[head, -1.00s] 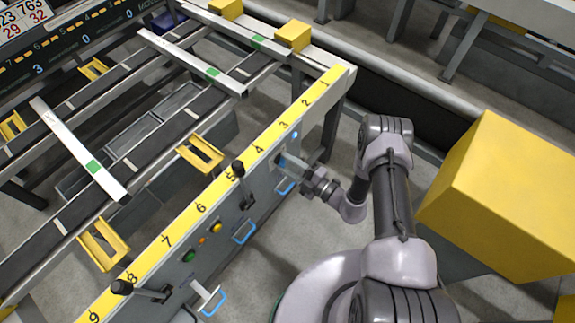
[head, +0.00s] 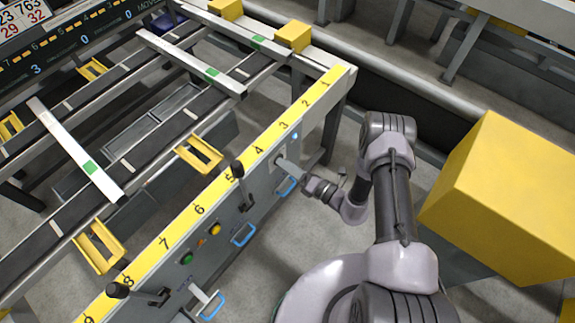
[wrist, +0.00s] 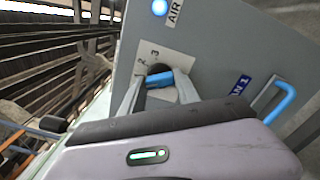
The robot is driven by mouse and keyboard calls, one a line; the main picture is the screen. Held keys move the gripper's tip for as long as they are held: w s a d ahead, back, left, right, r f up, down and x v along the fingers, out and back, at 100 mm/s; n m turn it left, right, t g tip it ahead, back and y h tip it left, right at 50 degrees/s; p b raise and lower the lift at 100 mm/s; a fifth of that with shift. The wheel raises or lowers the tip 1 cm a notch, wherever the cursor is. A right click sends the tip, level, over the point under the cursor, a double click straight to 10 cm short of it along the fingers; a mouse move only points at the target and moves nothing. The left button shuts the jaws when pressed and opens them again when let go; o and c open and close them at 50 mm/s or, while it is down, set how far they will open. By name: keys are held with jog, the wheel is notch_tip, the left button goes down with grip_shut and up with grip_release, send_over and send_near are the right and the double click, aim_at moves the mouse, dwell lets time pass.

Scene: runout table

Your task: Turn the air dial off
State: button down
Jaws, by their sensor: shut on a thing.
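The air dial (wrist: 158,77) shows in the wrist view as a dark round knob with a blue bar, on a pale plate numbered 1, 2 and 3. The plate is on the grey panel below the "AIR" label (wrist: 174,10). My gripper (wrist: 158,88) has its two grey fingers on either side of the blue bar and is shut on it. The fingers hide part of the dial. The blue lamp (wrist: 159,7) is lit.
A blue handle (wrist: 280,100) juts out right of the dial. Black levers (head: 238,169) stick out farther along the panel, near green (head: 187,258) and yellow (head: 215,229) buttons. A large yellow box (head: 500,200) stands right of my arm. Open floor lies before the panel.

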jog(key=n, duration=0.5)
jog(key=shift+n, duration=0.4)
dwell(0.4)
jog(key=c, duration=0.9)
grip_release()
jog(key=p+v, duration=0.3)
jog(key=v, duration=1.4)
jog(key=shift+s+d, duration=0.15)
